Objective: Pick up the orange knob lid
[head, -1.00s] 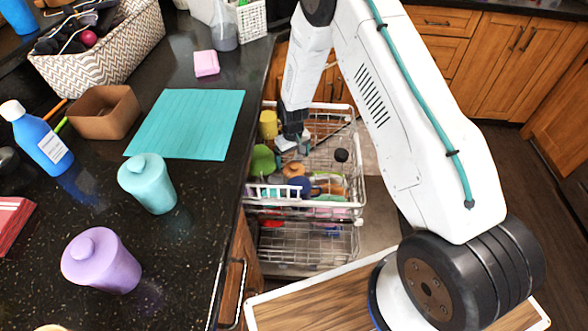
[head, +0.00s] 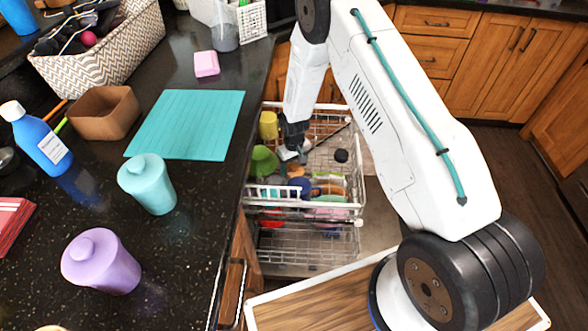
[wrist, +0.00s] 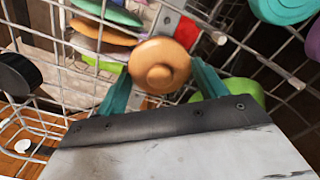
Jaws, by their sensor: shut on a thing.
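The orange knob lid (wrist: 159,66) faces the wrist camera, its round knob in the middle. My gripper (wrist: 161,72) has its two teal fingers on either side of the lid, shut on it. In the head view my gripper (head: 292,153) is down inside the upper dishwasher rack (head: 335,208), among the dishes. The lid is too small and crowded there to make out surely. In the wrist view the lid is close to the rack wires and the plates.
A green item (head: 263,161), a yellow cup (head: 268,125) and a dark round item (head: 341,156) are near my gripper in the rack. Upright coloured plates (wrist: 103,38) stand beside the lid. The counter holds a teal mat (head: 187,124) and lidded canisters (head: 101,262).

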